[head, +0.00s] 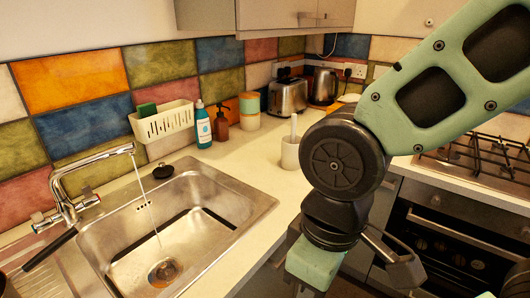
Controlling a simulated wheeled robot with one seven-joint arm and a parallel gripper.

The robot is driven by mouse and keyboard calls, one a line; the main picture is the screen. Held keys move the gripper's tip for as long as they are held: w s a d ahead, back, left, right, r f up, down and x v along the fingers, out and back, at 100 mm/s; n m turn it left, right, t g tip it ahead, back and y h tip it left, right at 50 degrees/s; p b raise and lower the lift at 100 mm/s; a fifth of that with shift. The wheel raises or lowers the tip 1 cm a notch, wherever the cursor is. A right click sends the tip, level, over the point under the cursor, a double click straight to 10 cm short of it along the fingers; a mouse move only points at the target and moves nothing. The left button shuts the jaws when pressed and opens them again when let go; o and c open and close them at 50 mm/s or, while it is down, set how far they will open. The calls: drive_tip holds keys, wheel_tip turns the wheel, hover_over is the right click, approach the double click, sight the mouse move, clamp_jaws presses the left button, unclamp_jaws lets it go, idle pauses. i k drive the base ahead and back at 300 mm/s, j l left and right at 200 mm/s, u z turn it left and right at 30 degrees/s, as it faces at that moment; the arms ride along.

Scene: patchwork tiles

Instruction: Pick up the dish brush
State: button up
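A slim white handle (293,126) stands upright in a pale cup (290,154) on the counter, right of the sink. It may be the dish brush; its lower end is hidden in the cup, and I see no bristles. My green and black arm comes in from the upper right and bends down in front of the counter. My gripper (350,265) is at the lower middle, below and right of the cup and apart from it. Its fingers are not clear enough to show whether they are open or shut.
A steel sink (248,202) with a running tap (122,151) lies left. A white caddy (166,126), blue bottle (203,128), brown dispenser (221,125) and canister (250,112) line the wall. Toaster (289,96) and kettle (324,87) stand behind; a hob (468,155) is right. Counter around the cup is mostly clear.

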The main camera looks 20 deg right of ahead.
sight(294, 116)
drive_tip(key=i+l+u, duration=0.2)
drive_tip(key=u, duration=0.2)
drive_tip(key=i+l+u, duration=0.1)
drive_tip(key=l+u, duration=0.35)
drive_tip(key=j, duration=0.1)
